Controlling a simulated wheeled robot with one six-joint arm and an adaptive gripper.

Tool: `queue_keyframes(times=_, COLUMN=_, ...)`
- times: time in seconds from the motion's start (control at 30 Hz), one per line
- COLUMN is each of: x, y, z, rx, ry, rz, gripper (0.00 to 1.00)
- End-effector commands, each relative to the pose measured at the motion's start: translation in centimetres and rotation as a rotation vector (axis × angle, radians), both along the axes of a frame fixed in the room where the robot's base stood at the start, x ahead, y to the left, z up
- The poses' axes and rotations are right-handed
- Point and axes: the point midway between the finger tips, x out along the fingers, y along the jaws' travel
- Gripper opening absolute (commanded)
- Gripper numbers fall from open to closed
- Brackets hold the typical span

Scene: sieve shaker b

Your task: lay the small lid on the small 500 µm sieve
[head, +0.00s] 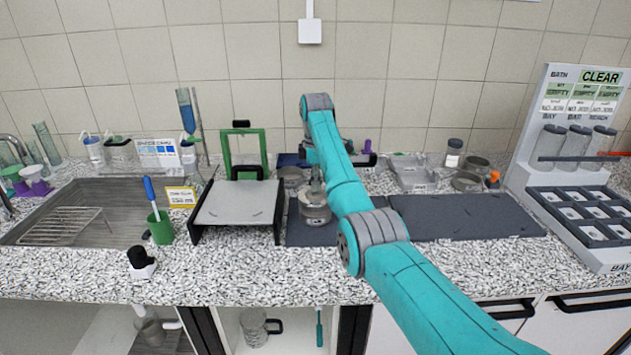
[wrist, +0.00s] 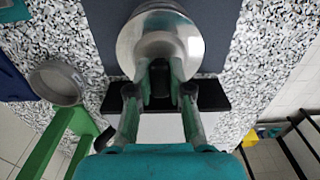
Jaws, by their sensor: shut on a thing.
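My gripper (head: 316,181) is in the middle of the head view, pointing down over a dark mat. It is shut on the small lid, a round shiny metal piece (wrist: 160,28), with a dark part between the fingertips (wrist: 162,80) in the wrist view. In the head view a short round metal body (head: 315,213) stands on the mat directly under my gripper. I take it for the small sieve with the lid at its top. I cannot tell whether lid and sieve touch, and no 500 µm marking is readable.
Another round grey sieve or pan (wrist: 57,82) stands near a green frame (wrist: 58,145). A grey-topped stand (head: 238,203) is close left of the mat. The dark mat on the right (head: 465,218) is bare. Several round metal pieces and a jar (head: 453,152) stand at the back right.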

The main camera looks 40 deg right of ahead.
Motion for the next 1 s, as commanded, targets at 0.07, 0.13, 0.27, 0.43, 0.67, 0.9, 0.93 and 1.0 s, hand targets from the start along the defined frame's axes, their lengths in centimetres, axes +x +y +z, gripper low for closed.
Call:
queue_keyframes(times=0.07, x=0.00, y=-0.01, z=-0.02, rx=0.000, ry=0.000, rz=0.000, gripper=0.00)
queue_keyframes(times=0.13, x=0.00, y=-0.01, z=-0.01, rx=0.000, ry=0.000, rz=0.000, gripper=0.00)
queue_keyframes(times=0.27, x=0.01, y=-0.01, z=0.00, rx=0.000, ry=0.000, rz=0.000, gripper=0.00)
queue_keyframes(times=0.43, x=0.01, y=-0.01, z=0.01, rx=0.000, ry=0.000, rz=0.000, gripper=0.48)
queue_keyframes(times=0.67, x=0.00, y=0.00, z=-0.02, rx=0.000, ry=0.000, rz=0.000, gripper=0.48)
queue_keyframes(times=0.9, x=0.02, y=0.02, z=-0.03, rx=0.000, ry=0.000, rz=0.000, gripper=0.48)
queue_keyframes(times=0.93, x=0.09, y=0.12, z=-0.04, rx=-0.001, ry=-0.003, rz=0.001, gripper=0.48)
queue_keyframes(times=1.0, x=0.61, y=0.76, z=-0.14, rx=-0.008, ry=-0.021, rz=0.005, gripper=0.48)
